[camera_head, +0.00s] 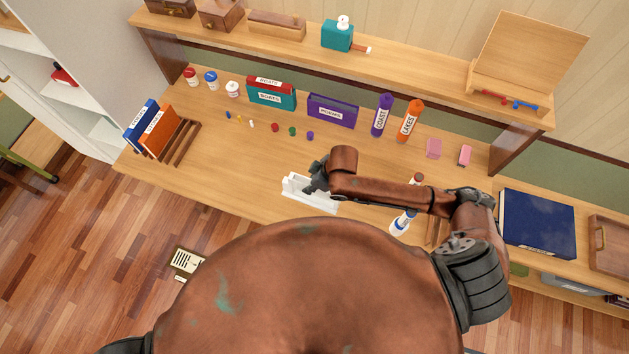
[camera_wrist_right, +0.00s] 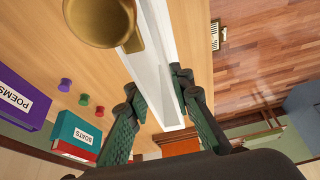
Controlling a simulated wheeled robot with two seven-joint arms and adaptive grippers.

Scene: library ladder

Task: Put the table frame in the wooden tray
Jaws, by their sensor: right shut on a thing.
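The table frame (camera_head: 318,201) is white and sits low on the desk near its front edge, in front of my body. My right gripper (camera_head: 312,182) is shut on it from above. In the right wrist view the white frame (camera_wrist_right: 163,62) runs between the two green fingers of the gripper (camera_wrist_right: 156,88). Part of the frame is hidden by the fingers and a brass-coloured round part. The wooden tray (camera_head: 592,262), with a brass handle, appears to be the one at the far right edge, cut off by the picture. My left gripper is out of view.
A blue book (camera_head: 538,223) lies left of the tray. A white bottle (camera_head: 402,222) stands near my right forearm. Purple (camera_head: 382,115) and orange (camera_head: 410,120) bottles, several books and small pegs stand farther back. The front left of the desk is clear.

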